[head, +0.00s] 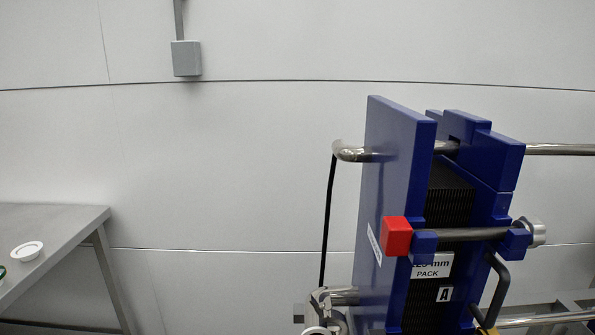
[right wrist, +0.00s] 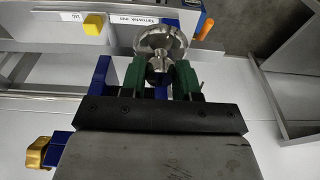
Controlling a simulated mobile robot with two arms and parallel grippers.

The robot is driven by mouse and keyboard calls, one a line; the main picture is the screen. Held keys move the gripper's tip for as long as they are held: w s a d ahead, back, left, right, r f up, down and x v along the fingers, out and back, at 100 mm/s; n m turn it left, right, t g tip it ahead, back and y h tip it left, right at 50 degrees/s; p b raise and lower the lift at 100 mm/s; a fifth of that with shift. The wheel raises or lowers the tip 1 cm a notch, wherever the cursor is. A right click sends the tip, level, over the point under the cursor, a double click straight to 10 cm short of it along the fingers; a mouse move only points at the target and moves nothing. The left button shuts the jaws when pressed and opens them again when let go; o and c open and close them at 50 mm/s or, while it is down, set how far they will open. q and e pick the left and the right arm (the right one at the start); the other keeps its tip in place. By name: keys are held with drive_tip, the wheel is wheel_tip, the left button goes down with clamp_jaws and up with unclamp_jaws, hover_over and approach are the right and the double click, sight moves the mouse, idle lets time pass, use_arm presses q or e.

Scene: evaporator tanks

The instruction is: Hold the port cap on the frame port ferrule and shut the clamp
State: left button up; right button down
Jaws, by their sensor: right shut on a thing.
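My right gripper (right wrist: 160,78) shows in the right wrist view, its green fingertips shut on a small steel stub. The stub belongs to a round steel disc, which looks like the port cap (right wrist: 160,40), just beyond the fingertips. In the head view, a steel pipe stub (head: 345,296) comes out of the left side of the blue frame near the bottom. Steel clamp-like parts (head: 322,299) and a pale ring (head: 317,330) sit at its end, cut off by the lower edge. I cannot tell whether the cap touches the ferrule. My left gripper is not in view.
The blue plate pack frame (head: 397,165) carries a red block (head: 396,236) and steel bars. A thin black rod (head: 328,220) hangs left of it. A steel table (head: 60,235) with a white dish (head: 26,251) stands at far left. Free room lies between.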

drive_tip(key=shift+d+f+b, duration=0.2)
drive_tip(key=shift+b, duration=0.15)
drive_tip(key=shift+d+r, duration=0.15)
drive_tip(key=shift+r, duration=0.1)
drive_tip(key=shift+w+a+n+t+h+p, duration=0.2)
drive_tip(key=shift+a+n+t+h+p, duration=0.1)
drive_tip(key=shift+a+n+h+p, duration=0.15)
drive_tip(key=n, duration=0.1)
drive_tip(key=w+a+n+t+h, duration=0.1)
drive_tip(key=a+n+t+h+p, duration=0.1)
drive_tip(key=shift+w+a+f, duration=0.25)
drive_tip(key=shift+f, duration=0.1)
use_arm(q)
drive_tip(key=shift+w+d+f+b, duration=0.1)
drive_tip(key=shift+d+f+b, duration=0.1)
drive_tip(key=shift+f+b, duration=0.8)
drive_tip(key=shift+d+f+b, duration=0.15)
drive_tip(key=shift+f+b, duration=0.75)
drive_tip(key=shift+b, duration=0.05)
use_arm(e)
drive_tip(key=w+a+f+n+t+y, duration=0.2)
drive_tip(key=w+a+n+t, duration=0.3)
drive_tip(key=n, duration=0.6)
drive_tip(key=w+a+f+n+t+y, duration=0.2)
drive_tip(key=w+a+n+t, duration=0.4)
drive_tip(key=n, duration=0.5)
drive_tip(key=shift+w+a+t+y, duration=0.3)
drive_tip(key=shift+w+t+y, duration=0.35)
drive_tip(key=shift+w, duration=0.5)
